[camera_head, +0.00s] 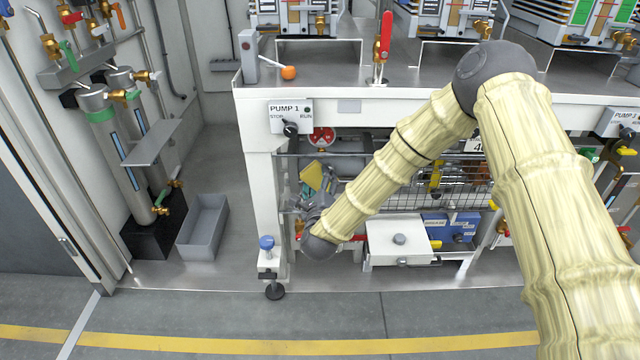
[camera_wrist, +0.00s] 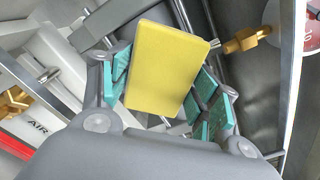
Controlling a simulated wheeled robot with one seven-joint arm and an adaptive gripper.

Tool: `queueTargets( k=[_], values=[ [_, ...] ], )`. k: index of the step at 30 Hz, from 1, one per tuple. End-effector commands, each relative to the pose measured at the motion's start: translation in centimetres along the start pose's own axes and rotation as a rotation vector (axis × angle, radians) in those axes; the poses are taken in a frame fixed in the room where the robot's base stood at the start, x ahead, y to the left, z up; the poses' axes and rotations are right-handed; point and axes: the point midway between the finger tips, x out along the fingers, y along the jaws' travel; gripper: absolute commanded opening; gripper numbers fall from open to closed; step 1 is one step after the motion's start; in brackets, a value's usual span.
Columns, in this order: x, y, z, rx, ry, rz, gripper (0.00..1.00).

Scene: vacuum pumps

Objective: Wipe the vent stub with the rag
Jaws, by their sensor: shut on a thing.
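My gripper (camera_head: 316,194) is low in the frame of the pump 1 bench, at the end of the bent arm. It is shut on a yellow, flat, block-like piece that I take to be the rag (camera_head: 312,175). In the wrist view the rag (camera_wrist: 166,66) is tilted between the teal finger pads of the gripper (camera_wrist: 163,92). A brass fitting with a pale tip (camera_wrist: 245,40) is close to the rag's upper right corner; I cannot tell whether they touch, or whether this is the vent stub.
The bench's white leg (camera_head: 265,190) is just left of the gripper. A wire-mesh guard (camera_head: 400,185) and a white box (camera_head: 398,240) are to the right. A grey bin (camera_head: 203,228) is on the floor at left. The front floor is clear.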

Motion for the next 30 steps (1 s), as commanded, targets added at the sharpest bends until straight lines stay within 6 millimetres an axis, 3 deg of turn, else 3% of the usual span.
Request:
queueTargets(
  k=[22, 30],
  values=[
    [-5.3, 0.0, 0.0, 0.001, 0.001, 0.001, 0.43],
    [-6.0, 0.0, 0.0, 0.001, -0.001, -0.001, 0.43]
  ],
)
